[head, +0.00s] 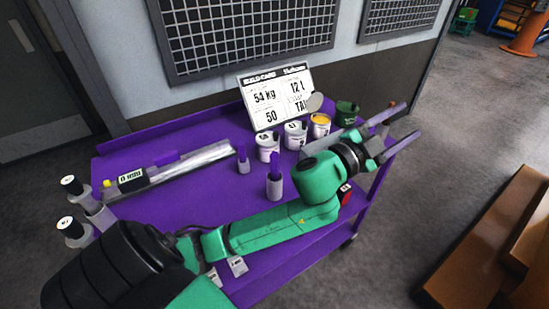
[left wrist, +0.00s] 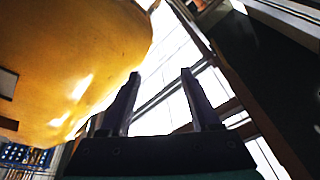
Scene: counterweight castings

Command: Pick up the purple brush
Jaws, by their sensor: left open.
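Two small upright items with purple upper parts and pale grey lower parts stand on the purple cart in the head view: a smaller one (head: 243,160) and a larger one nearer me (head: 274,184). I cannot tell whether either is the purple brush. My left gripper (head: 391,131) is open and empty, raised over the cart's right end, well right of these items. It also shows in the left wrist view (left wrist: 160,92) with nothing between its fingers. My right gripper is not in view.
The purple cart top (head: 205,205) holds a silver tube (head: 190,162), several paint cans (head: 296,136) and a sign (head: 277,97) at the back. Two bottles (head: 76,232) stand at the left end. A large yellow object (left wrist: 75,60) fills the wrist view's left side.

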